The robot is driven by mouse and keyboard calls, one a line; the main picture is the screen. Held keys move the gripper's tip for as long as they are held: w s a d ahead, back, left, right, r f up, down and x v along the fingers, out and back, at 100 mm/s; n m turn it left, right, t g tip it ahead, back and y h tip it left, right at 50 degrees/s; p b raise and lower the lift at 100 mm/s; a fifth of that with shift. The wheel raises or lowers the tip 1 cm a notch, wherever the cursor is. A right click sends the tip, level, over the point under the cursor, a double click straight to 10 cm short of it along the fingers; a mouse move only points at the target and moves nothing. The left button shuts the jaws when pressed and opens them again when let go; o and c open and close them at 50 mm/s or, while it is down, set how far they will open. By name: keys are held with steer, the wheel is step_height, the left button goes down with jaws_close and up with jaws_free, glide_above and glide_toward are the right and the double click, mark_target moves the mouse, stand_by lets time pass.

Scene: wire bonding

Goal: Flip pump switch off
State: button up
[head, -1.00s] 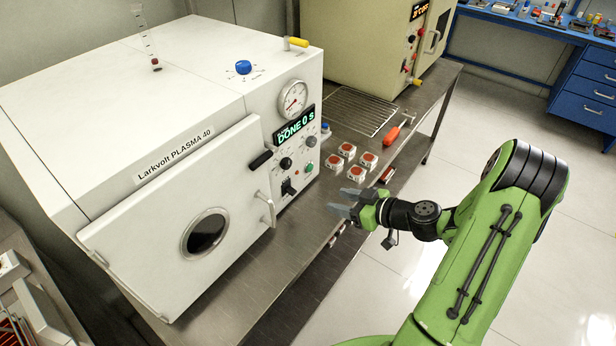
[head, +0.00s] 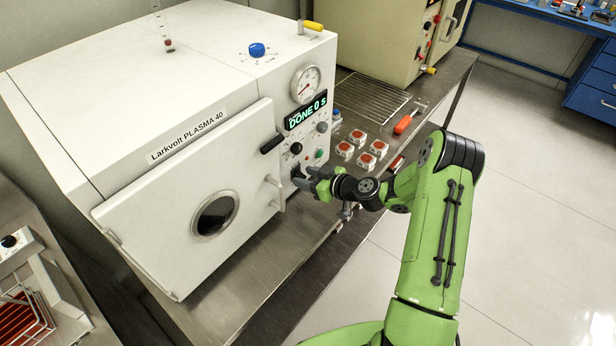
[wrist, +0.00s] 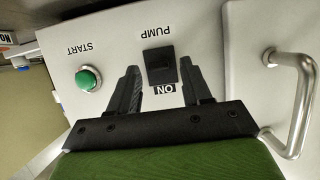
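The black pump switch (wrist: 160,66) is on the white front panel of the plasma machine (head: 150,70). In the wrist view its PUMP and ON labels appear upside down, with ON on the side nearer my gripper. Which way the rocker is tipped is hard to tell. My gripper (wrist: 158,72) is open and empty, with one dark finger on each side of the switch in the picture. Whether the fingers touch the panel is unclear. In the head view my gripper (head: 304,178) is at the panel's lower part and partly covers the switch.
A green START button (wrist: 88,78) is left of the fingers in the wrist view. The door handle (wrist: 300,105) projects close on the right. The display (head: 306,114) reads DONE 0 s. Several small red-topped white blocks (head: 366,160) and a red-handled tool (head: 403,124) lie on the bench.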

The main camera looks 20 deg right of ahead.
jaws_close()
steer(key=f+t+b, duration=0.1)
steer(key=b, duration=0.4)
steer(key=shift+f+y, duration=0.15)
steer(key=shift+y, duration=0.25)
steer(key=t+b, duration=0.1)
steer(key=b, duration=0.4)
steer(key=shift+f+y, duration=0.15)
steer(key=shift+y, duration=0.15)
steer(key=shift+b, duration=0.65)
steer(key=shift+s, duration=0.1)
steer(key=shift+r, duration=0.2)
steer(key=shift+o, duration=0.3)
jaws_free()
steer(key=shift+d, duration=0.1)
